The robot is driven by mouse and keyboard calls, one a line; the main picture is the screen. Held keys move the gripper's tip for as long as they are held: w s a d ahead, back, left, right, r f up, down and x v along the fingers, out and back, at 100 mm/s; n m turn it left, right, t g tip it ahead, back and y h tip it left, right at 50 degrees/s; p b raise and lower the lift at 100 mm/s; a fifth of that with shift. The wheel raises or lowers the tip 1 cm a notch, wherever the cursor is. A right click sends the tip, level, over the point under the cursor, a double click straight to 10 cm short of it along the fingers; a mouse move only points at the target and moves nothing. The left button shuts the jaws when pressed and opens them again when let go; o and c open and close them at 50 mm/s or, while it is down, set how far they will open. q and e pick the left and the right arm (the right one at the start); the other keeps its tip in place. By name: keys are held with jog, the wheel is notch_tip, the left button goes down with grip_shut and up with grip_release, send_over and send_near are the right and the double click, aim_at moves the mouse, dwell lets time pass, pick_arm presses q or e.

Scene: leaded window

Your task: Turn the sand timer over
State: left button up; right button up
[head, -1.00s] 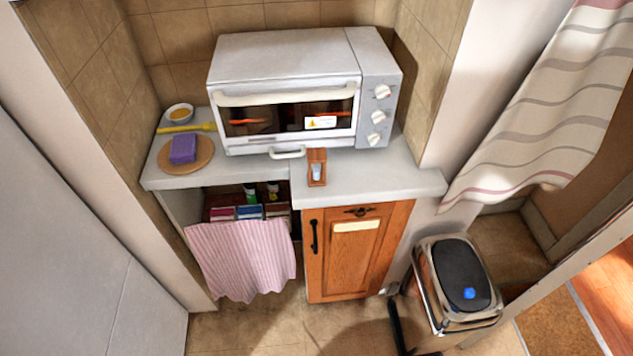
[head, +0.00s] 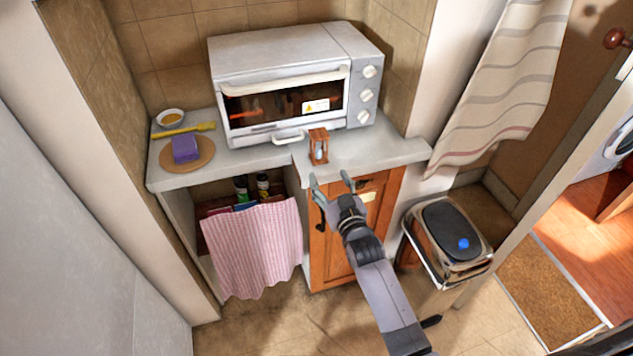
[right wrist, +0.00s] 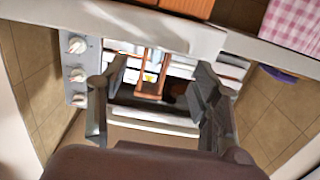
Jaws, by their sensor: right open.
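The sand timer (head: 318,146) is a small wooden frame with a pale glass inside. It stands upright on the grey counter near its front edge, in front of the oven. In the right wrist view the timer (right wrist: 149,78) shows between the fingers, with the image turned upside down. My right gripper (head: 333,182) is open and empty, just in front of and below the counter edge, apart from the timer. It also shows open in the right wrist view (right wrist: 160,100). My left gripper is not in view.
A toaster oven (head: 290,85) with a front handle stands behind the timer. A board (head: 205,160) with a purple sponge (head: 185,148), a yellow brush and a bowl (head: 170,117) sit at left. A pink cloth (head: 252,248) hangs below. A bin (head: 450,232) stands at right.

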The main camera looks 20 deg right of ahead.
aim_at(321, 152)
jog(key=shift+t, duration=0.4)
jog(key=w+r+b, duration=0.1)
jog(key=w, duration=0.2)
jog(key=w+b, duration=0.2)
jog(key=w, duration=0.1)
jog(key=w+r+b, duration=0.1)
jog(key=w+b, duration=0.1)
jog(key=w, duration=0.1)
jog(key=shift+w+r, duration=0.1)
jog(key=shift+r, duration=0.25)
jog(key=shift+w+r+b, duration=0.1)
jog(key=shift+w+b, duration=0.55)
jog(key=shift+w, duration=0.2)
jog(key=shift+c, duration=0.4)
jog(key=c, duration=1.2)
